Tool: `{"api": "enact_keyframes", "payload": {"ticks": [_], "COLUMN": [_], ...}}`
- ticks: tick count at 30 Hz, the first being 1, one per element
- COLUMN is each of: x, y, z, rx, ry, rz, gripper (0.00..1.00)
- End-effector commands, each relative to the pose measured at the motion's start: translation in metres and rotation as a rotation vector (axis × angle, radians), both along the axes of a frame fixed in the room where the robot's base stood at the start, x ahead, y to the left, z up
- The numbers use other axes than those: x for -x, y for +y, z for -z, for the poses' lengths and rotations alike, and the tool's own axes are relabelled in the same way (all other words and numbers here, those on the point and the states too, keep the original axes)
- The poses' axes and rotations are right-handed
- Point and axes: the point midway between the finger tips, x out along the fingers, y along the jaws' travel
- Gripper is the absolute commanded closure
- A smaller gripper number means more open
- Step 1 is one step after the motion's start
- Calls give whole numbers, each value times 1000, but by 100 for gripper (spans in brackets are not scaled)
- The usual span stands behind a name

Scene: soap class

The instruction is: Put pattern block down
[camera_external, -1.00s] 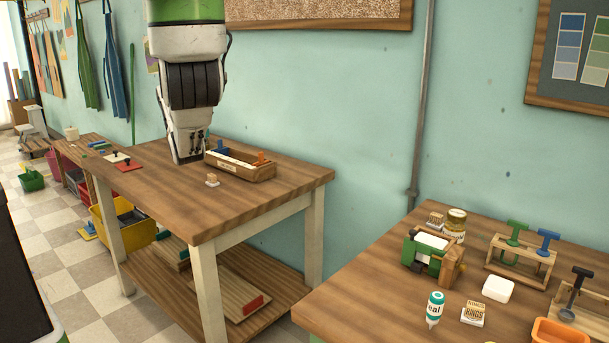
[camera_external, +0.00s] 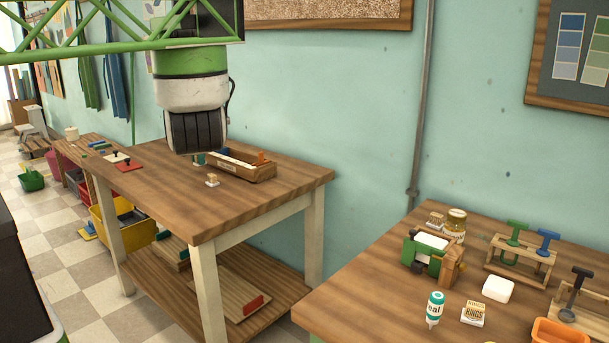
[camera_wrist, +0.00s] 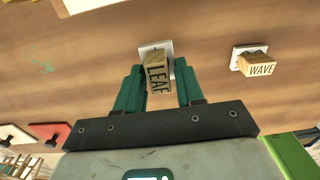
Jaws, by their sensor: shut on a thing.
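The pattern block marked LEAF (camera_wrist: 158,80) is wooden with a white base plate. In the wrist view it is between the two green fingers of my gripper (camera_wrist: 158,68), which is shut on it. Brown tabletop shows behind the block, but I cannot tell whether its base touches the wood. A second block, marked WAVE (camera_wrist: 261,69), stands apart to the right on its own white base. In the external view my arm hides my gripper and the held block. A small block with a white base (camera_external: 212,181) shows on the wooden table (camera_external: 250,200).
A wooden tray (camera_external: 262,175) with blue and orange items sits at the table's back. A red plate with a dark knob (camera_external: 129,166) and a white one (camera_external: 115,157) lie at the left. The front of the table is clear. Another crowded table (camera_external: 345,290) stands right.

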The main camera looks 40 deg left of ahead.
Motion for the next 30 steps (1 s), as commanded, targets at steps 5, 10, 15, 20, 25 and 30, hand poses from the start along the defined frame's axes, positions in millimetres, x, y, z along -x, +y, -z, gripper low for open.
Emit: {"api": "enact_keyframes", "payload": {"ticks": [5,10,15,20,25,30], "x": [-5,-4,-4,-4,-4,-4], "y": [3,2,3,3,2,2], "z": [8,33,37,37,41,40], "rx": [1,2,0,0,0,1], "ry": [0,0,0,0,-1,0], "rz": [2,1,0,0,1,1], "gripper": [92,92,92,92,62,46]}}
